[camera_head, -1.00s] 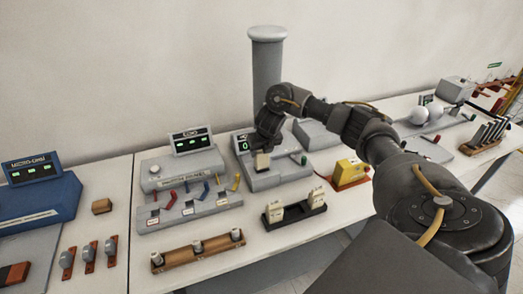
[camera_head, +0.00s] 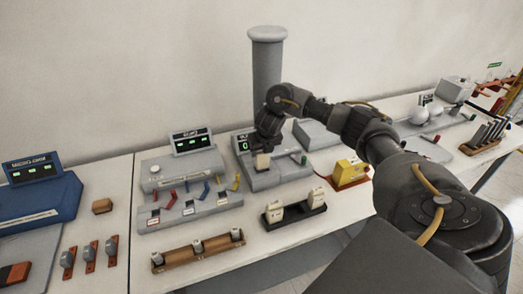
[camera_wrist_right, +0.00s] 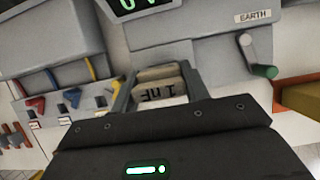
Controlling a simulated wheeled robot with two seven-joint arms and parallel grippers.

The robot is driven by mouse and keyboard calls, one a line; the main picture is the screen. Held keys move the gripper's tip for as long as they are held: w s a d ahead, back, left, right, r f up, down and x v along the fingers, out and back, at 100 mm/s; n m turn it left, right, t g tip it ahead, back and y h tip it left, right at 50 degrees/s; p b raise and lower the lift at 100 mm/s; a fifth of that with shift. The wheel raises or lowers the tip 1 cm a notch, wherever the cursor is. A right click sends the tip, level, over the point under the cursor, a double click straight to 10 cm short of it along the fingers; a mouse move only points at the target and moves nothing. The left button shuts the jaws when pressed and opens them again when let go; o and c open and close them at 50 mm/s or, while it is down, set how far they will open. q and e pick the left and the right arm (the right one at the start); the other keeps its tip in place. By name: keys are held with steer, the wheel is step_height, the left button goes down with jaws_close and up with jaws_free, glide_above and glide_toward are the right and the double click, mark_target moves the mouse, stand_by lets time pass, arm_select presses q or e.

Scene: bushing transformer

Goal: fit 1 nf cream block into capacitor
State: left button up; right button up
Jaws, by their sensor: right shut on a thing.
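The cream block (camera_head: 262,161) is held in my right gripper (camera_head: 262,152), low over the grey device with the small green display. In the right wrist view the cream block (camera_wrist_right: 160,88) shows its "1 nF" lettering between the two fingers of my right gripper (camera_wrist_right: 156,82). The grey device (camera_head: 285,175) stands in the middle of the table and likely is the capacitor unit; it also shows in the right wrist view (camera_wrist_right: 205,55), with an "EARTH" label. Whether the block touches the device or sits in a slot cannot be told. My left gripper is not in view.
A black holder (camera_head: 295,217) with two more cream blocks stands in front. A grey unit with coloured levers (camera_head: 190,207) is to the left, a yellow box (camera_head: 350,172) to the right. A grey column (camera_head: 267,80) rises behind.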

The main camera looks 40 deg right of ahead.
mark_target(263, 156)
steer(key=shift+f+b, duration=2.3)
steer(key=shift+f, duration=0.75)
steer(key=o, duration=1.2)
steer(key=shift+o, duration=0.2)
steer(key=v, duration=0.2)
steer(key=shift+a+r, duration=0.1)
steer(key=shift+r, duration=0.25)
steer(key=p+v, duration=0.2)
steer(key=v, duration=0.5)
steer(key=shift+s+r+p, duration=0.3)
steer(key=shift+r+p, duration=0.1)
steer(key=shift+r, duration=0.05)
steer(key=shift+a, duration=0.1)
